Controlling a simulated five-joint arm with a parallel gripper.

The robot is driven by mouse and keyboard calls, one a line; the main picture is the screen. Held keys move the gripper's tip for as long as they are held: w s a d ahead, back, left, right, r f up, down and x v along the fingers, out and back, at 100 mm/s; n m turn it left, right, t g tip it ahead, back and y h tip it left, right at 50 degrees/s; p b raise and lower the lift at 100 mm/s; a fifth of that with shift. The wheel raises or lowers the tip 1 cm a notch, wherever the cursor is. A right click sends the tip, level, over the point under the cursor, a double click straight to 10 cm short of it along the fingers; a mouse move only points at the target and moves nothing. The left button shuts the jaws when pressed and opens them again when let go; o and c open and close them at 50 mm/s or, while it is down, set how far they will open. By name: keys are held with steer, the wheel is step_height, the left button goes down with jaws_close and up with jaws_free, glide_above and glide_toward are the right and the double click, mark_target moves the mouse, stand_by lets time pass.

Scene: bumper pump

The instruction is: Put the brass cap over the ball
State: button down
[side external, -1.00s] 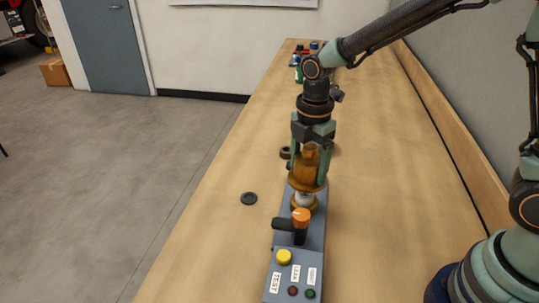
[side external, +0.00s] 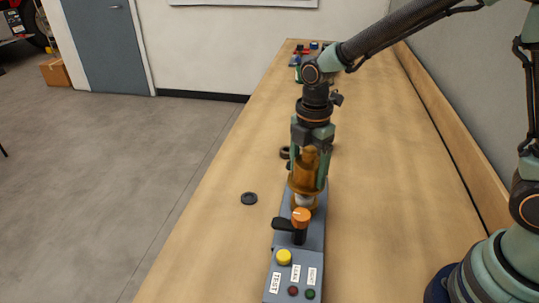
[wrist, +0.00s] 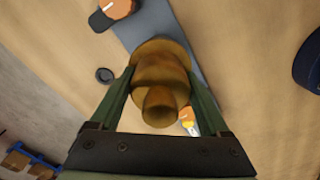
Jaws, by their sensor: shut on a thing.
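My gripper (side external: 307,178) is shut on the brass cap (side external: 304,163), with a finger on either side, and holds it upright with its wide flange down. The cap also fills the middle of the wrist view (wrist: 160,72). The pale ball (side external: 304,199) sits in a brass seat on the grey panel (side external: 317,232), directly under the cap. The cap's flange hides the top of the ball in the side view, and I cannot tell whether they touch. In the wrist view the cap hides the ball.
An orange-topped knob with a black lever (side external: 300,217) stands just in front of the ball. A yellow button (side external: 284,257) is nearer on the panel. A black disc (side external: 248,198) lies on the bench to the left. A dark ring (side external: 285,152) lies behind. The bench at right is clear.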

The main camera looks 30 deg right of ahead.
steer(key=shift+f, duration=2.65)
stand_by(0.7)
jaws_free()
steer(key=shift+r, duration=3.5)
